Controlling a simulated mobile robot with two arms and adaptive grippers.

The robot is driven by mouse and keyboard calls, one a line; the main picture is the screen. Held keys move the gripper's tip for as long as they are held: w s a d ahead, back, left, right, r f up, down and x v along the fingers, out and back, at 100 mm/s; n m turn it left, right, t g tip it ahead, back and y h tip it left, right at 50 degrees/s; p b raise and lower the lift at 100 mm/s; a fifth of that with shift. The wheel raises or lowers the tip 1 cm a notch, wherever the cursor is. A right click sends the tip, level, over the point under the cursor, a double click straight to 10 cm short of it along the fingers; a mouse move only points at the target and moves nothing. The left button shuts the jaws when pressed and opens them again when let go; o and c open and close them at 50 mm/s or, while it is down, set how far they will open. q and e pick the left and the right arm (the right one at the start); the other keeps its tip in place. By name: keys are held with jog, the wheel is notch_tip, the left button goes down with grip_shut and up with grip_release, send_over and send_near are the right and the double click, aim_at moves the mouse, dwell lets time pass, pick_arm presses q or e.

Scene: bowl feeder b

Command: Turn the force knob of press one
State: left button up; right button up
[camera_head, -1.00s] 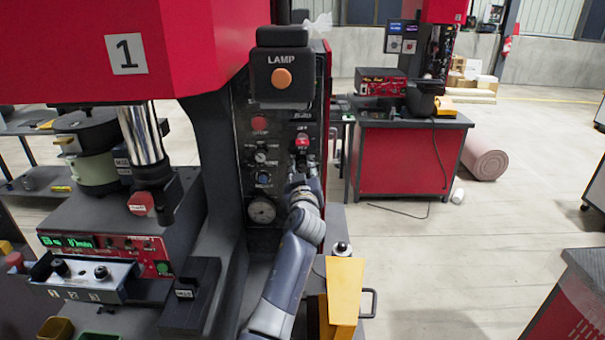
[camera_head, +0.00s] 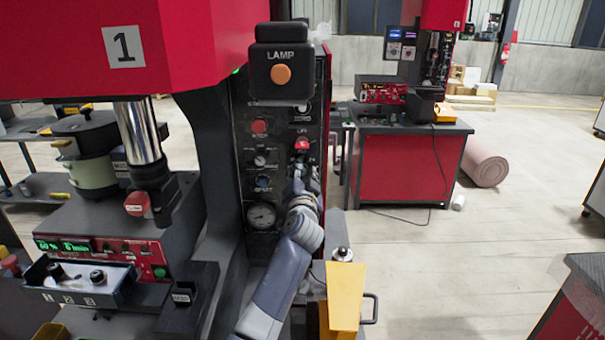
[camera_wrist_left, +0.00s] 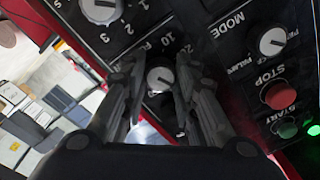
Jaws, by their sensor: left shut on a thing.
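Press one (camera_head: 205,30) is the red machine with the "1" label at the left. Its dark control panel (camera_head: 283,200) faces me, below the lamp box. My left gripper (camera_head: 303,172) is at the right side of this panel. In the left wrist view, my left gripper (camera_wrist_left: 158,95) has its two fingers on either side of a small round knob (camera_wrist_left: 160,78) with a pale face, shut on it. The numbers 10 and 20 and the letters "FO" stand beside this force knob. In the head view the gripper hides it. My right gripper is not in view.
The mode knob (camera_wrist_left: 272,40), the red stop button (camera_wrist_left: 279,95) and a numbered dial knob (camera_wrist_left: 101,8) lie close around the gripper. The lamp box (camera_head: 281,74) juts out above. A yellow block (camera_head: 345,297) stands near my forearm. Open floor lies to the right.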

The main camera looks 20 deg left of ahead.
pick_arm(q)
jog(key=m, duration=0.3)
jog(key=m+p, duration=0.1)
jog(key=shift+r+m, duration=0.25)
jog(key=shift+m, duration=0.15)
dwell(0.4)
jog(key=o, duration=0.8)
jog(key=shift+o, duration=1.4)
jog(key=shift+w+f, duration=0.15)
jog(key=shift+f, duration=0.05)
